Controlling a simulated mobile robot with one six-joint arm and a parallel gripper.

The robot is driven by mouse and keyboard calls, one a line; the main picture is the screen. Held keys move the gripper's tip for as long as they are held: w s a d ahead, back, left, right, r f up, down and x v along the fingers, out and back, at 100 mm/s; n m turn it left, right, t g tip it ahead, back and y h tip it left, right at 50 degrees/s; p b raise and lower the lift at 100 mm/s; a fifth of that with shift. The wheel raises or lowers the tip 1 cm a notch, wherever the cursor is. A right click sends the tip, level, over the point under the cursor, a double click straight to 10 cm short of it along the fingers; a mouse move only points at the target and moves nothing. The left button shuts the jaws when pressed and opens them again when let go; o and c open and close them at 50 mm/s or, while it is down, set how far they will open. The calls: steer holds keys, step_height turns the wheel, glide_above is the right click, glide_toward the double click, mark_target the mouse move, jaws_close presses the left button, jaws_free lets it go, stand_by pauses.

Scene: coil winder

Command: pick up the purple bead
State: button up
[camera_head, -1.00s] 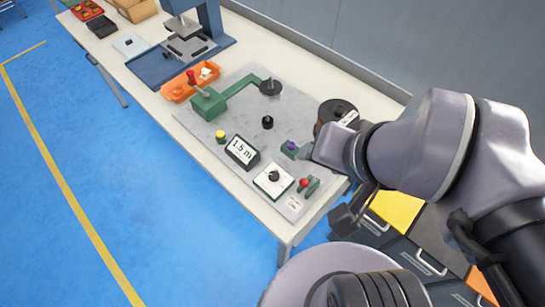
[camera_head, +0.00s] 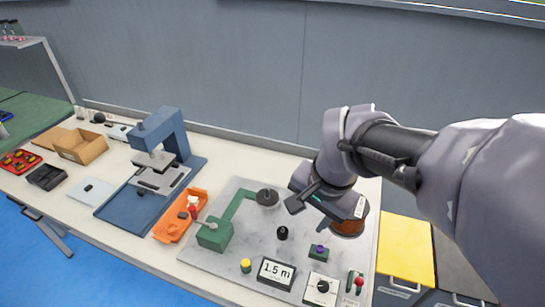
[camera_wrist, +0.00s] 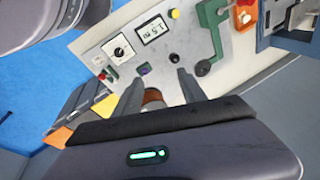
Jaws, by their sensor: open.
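A copper wire spool (camera_head: 349,226) stands close to my gripper. A black knob (camera_head: 282,233), a 1.5 m display (camera_head: 276,272), a dial box (camera_head: 321,289) and a green winder arm (camera_head: 215,235) surround the bead. An orange tray (camera_head: 172,229) lies left.

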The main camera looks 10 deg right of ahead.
steer(key=w+d+f+m+g+p, duration=0.2)
steer(key=w+d+f, duration=0.1)
steer(key=w+d, duration=0.1)
steer(key=m+g+p, duration=0.1)
steer(key=m+p, duration=0.1)
steer(key=m, duration=0.2)
glide_above(319, 248)
step_height(319, 248, down, 6)
steer(key=shift+h, duration=0.3)
steer(key=f+b, duration=0.1)
steer(key=f, duration=0.3)
steer(key=f+b, duration=0.2)
steer(key=f, duration=0.2)
steer(key=d+f+b, duration=0.1)
steer(key=f, duration=0.3)
steer(key=shift+f, duration=0.35)
steer(key=f+b, duration=0.1)
steer(key=f, duration=0.3)
steer(key=f+b, duration=0.1)
steer(key=f, duration=0.1)
steer(key=shift+a+b, duration=0.35)
steer(key=shift+a, duration=0.05)
steer(key=shift+r, duration=0.15)
steer(key=shift+c, duration=1)
jaws_close()
